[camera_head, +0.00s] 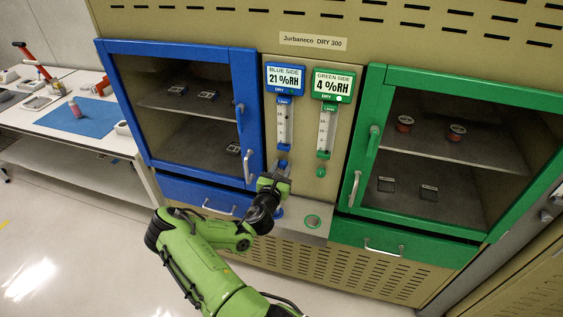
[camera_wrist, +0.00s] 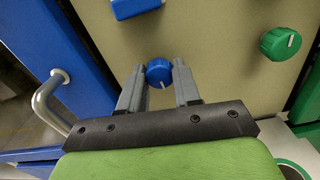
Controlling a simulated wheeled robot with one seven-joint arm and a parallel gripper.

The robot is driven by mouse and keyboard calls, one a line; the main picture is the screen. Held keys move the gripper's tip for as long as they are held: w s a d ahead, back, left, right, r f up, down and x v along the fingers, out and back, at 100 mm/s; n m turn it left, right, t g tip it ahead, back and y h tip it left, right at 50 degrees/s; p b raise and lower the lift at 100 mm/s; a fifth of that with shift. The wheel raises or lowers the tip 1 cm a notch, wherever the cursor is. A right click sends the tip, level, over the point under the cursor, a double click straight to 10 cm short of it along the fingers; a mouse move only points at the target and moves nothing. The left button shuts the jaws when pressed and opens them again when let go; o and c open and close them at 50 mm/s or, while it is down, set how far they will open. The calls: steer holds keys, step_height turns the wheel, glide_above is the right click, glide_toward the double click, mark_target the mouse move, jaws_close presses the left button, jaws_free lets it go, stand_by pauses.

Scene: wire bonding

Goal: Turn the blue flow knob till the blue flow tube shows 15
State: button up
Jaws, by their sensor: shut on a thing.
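The blue flow knob (camera_wrist: 159,72) is a round blue dial with a white pointer mark, on the beige panel. In the wrist view its pointer points down, toward my gripper. My gripper (camera_wrist: 158,77) is shut on the knob, with one grey finger on each side of it. In the head view my gripper (camera_head: 277,178) covers most of the knob below the blue flow tube. The blue flow tube (camera_head: 283,124) is a clear scale under the blue display; its float reading is too small to tell.
The blue display (camera_head: 284,78) reads 21 %RH and the green display (camera_head: 332,84) reads 4 %RH. The green flow tube (camera_head: 325,130) and green knob (camera_wrist: 281,44) are to the right. The blue door's handle (camera_wrist: 48,100) is close on the left. A grey ledge (camera_head: 297,212) lies below.

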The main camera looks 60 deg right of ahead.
steer(key=shift+f+n+p, duration=0.15)
steer(key=shift+n+p, duration=0.95)
steer(key=shift+n, duration=0.4)
steer(key=shift+f, duration=0.1)
steer(key=o, duration=1.1)
steer(key=shift+c, duration=0.2)
steer(key=s+a, duration=0.2)
steer(key=a, duration=1.3)
steer(key=shift+s+a, duration=0.25)
steer(key=shift+a, duration=0.05)
